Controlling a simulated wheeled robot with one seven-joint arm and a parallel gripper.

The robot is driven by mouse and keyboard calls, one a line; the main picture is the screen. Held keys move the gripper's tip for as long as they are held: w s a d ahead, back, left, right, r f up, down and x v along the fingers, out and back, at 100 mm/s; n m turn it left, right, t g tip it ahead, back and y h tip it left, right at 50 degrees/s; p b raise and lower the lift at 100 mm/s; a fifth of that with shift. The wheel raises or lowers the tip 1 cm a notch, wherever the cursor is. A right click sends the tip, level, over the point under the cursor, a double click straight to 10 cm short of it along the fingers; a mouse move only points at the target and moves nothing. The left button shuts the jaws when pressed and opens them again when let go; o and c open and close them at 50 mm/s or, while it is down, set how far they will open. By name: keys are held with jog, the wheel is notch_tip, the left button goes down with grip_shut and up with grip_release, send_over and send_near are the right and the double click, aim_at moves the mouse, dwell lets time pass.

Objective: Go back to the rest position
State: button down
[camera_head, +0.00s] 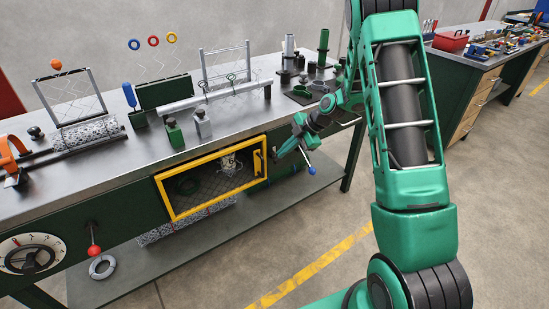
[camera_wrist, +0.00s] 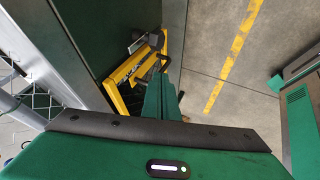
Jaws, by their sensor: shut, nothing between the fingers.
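My gripper (camera_head: 284,150) is at the front of the workbench (camera_head: 125,165), close to the right end of a yellow-framed mesh panel (camera_head: 166,195). Its green fingers also show in the wrist view (camera_wrist: 166,98). They are shut together and empty. The yellow frame (camera_wrist: 118,97) is beside the fingers in the wrist view, at their left; I cannot tell if they touch it. My arm reaches across the right half of the head view and hides part of the bench end.
A blue-tipped lever (camera_head: 311,171) sticks out just below my gripper. A red-knobbed lever (camera_head: 94,250) and a dial (camera_head: 30,254) are at the front left. Floor with a yellow line (camera_head: 310,268) is clear in front.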

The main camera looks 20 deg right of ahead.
jog(key=s+d+r+m+g+h, duration=0.15)
jog(key=s+d+r+m, duration=0.25)
jog(key=s+r+m, duration=0.45)
jog(key=s+d+r+m+g+h, duration=0.1)
jog(key=s+d+r+m+h, duration=0.4)
jog(key=s, duration=0.7)
jog(key=s+r+m+g, duration=0.1)
jog(key=s+r+m, duration=0.1)
jog(key=s+m, duration=0.4)
jog(key=s+r+m+g, duration=0.1)
jog(key=s+m, duration=0.5)
jog(key=s, duration=1.1)
jog(key=shift+s+a+r+m+y, duration=0.15)
jog(key=shift+r+m+y, duration=0.2)
jog(key=shift+r, duration=0.45)
jog(key=shift+w+f, duration=0.25)
jog(key=shift+w, duration=0.35)
